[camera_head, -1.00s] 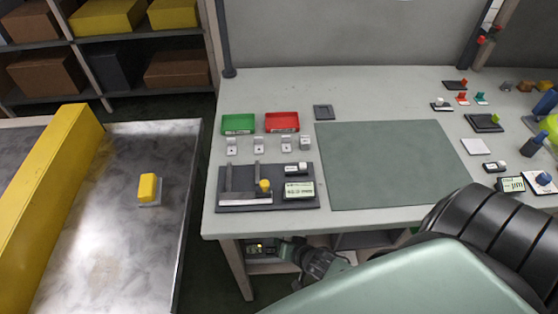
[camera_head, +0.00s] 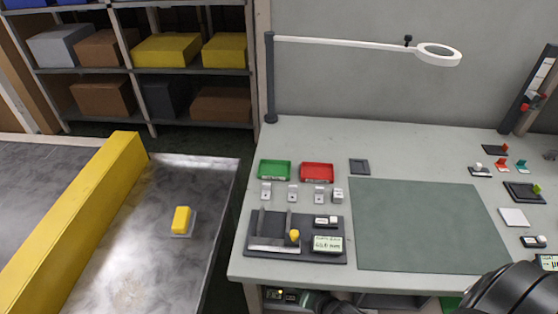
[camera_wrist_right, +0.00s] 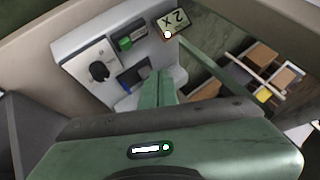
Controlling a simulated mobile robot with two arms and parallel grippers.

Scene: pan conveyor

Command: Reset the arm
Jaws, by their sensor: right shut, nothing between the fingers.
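My right gripper (camera_wrist_right: 166,92) shows in the right wrist view with its two green fingers together and nothing between them. In the head view, a black segment of my arm (camera_head: 512,292) shows at the bottom right corner, in front of the workbench (camera_head: 300,133). A dark piece at the bottom edge, below the bench front, is cut off and I cannot tell which part it is. My left gripper is in neither current view.
A green tray (camera_head: 274,170) and a red tray (camera_head: 317,172) stand on the bench behind a dark fixture plate (camera_head: 335,222). The green mat (camera_head: 425,225) is clear. A yellow block (camera_head: 181,220) sits on the metal surface at left. Shelves (camera_head: 190,70) stand behind.

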